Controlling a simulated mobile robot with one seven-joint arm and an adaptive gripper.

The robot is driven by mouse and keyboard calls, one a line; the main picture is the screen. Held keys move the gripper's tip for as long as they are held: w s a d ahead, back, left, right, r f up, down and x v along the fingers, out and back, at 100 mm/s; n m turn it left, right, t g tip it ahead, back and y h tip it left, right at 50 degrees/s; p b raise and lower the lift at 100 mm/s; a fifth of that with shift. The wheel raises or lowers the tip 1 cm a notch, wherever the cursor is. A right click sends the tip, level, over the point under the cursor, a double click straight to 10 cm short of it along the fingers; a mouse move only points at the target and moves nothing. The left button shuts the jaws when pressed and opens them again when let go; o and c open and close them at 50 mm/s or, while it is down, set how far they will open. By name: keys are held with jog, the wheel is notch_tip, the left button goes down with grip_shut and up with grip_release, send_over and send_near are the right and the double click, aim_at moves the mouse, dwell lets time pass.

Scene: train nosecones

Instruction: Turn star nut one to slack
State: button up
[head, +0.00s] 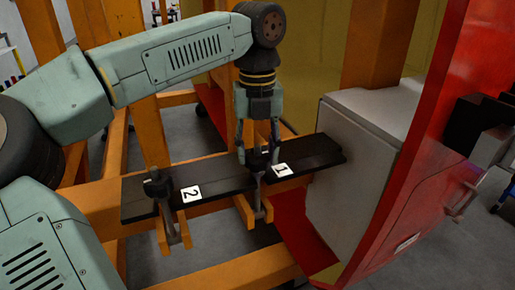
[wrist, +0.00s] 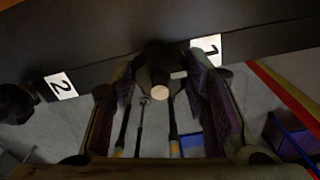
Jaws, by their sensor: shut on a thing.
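Star nut one (head: 258,161) is a dark knob on the black bar (head: 230,180), beside the white label 1 (head: 282,169). My gripper (head: 258,150) points down from above and is shut on star nut one, with a finger on each side. In the wrist view the nut (wrist: 160,72) sits between the fingertips, with a pale round stud end in its middle. The label 1 (wrist: 206,49) is right beside it. How far the nut is turned cannot be told.
A second star nut (head: 157,186) stands by the label 2 (head: 190,194) on the bar's left part. Orange frame beams (head: 265,268) surround the bar. A grey cabinet (head: 360,165) and a red panel (head: 425,185) stand close on the right.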

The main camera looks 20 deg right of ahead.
dwell(0.4)
jog(key=o, duration=1.1)
jog(key=shift+o, duration=0.2)
notch_tip(320, 180, up, 8)
jog(key=shift+f, duration=0.25)
